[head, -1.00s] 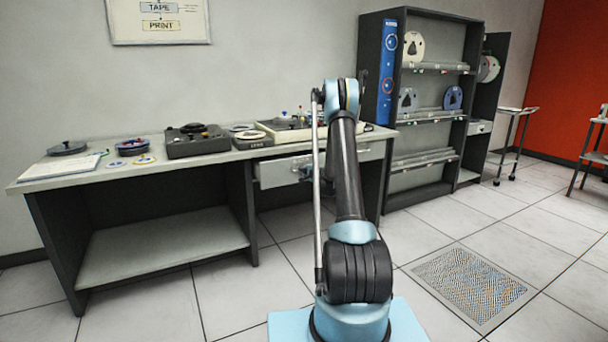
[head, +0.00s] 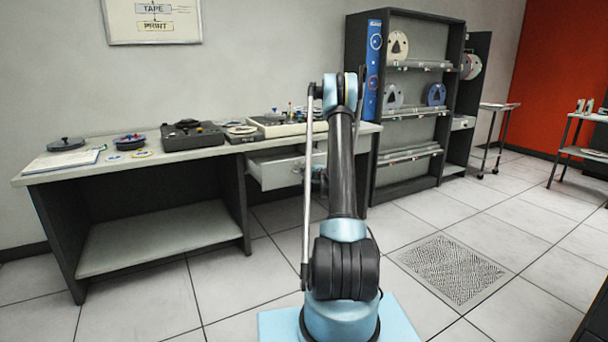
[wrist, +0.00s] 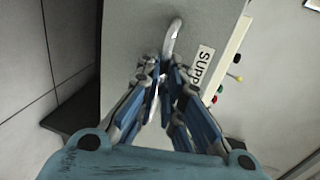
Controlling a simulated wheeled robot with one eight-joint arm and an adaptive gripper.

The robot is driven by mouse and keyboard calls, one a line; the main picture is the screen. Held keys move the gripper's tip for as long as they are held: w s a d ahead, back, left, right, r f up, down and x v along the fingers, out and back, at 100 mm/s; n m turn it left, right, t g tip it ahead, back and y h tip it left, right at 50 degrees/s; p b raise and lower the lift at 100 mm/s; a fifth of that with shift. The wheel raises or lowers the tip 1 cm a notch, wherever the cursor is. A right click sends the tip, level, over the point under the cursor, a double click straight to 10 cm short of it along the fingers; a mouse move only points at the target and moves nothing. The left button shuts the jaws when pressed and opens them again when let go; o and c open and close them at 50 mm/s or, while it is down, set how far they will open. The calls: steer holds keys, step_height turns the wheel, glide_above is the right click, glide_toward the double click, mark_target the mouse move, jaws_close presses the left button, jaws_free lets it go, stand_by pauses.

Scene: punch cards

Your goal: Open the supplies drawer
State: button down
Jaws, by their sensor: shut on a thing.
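The supplies drawer (head: 274,172) is under the right part of the long desk in the head view, and it stands partly pulled out. Its grey front (wrist: 122,35) fills the middle of the wrist view, with a white label (wrist: 203,68) reading "SUPP", the rest hidden. A metal bar handle (wrist: 173,36) sticks out from this front. My gripper (wrist: 162,82) is shut on the handle; its fingers hide the handle's lower part. In the head view my arm hides the drawer's right end and most of the gripper.
The desk (head: 110,165) carries a dark tape device (head: 192,136), a beige console (head: 285,124) with knobs, and reels. A dark shelf rack (head: 410,100) with reels stands right of the desk. A floor grille (head: 456,268) lies at right. The tiled floor around my base is mostly clear.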

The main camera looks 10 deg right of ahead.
steer(key=shift+s+a, duration=0.1)
steer(key=shift+a, duration=0.2)
steer(key=c, duration=1.7)
jaws_free()
steer(key=shift+f, duration=0.1)
steer(key=shift+d, duration=0.15)
steer(key=shift+d, duration=0.1)
steer(key=v, duration=1.1)
steer(key=shift+s+d, duration=0.15)
steer(key=shift+s, duration=0.25)
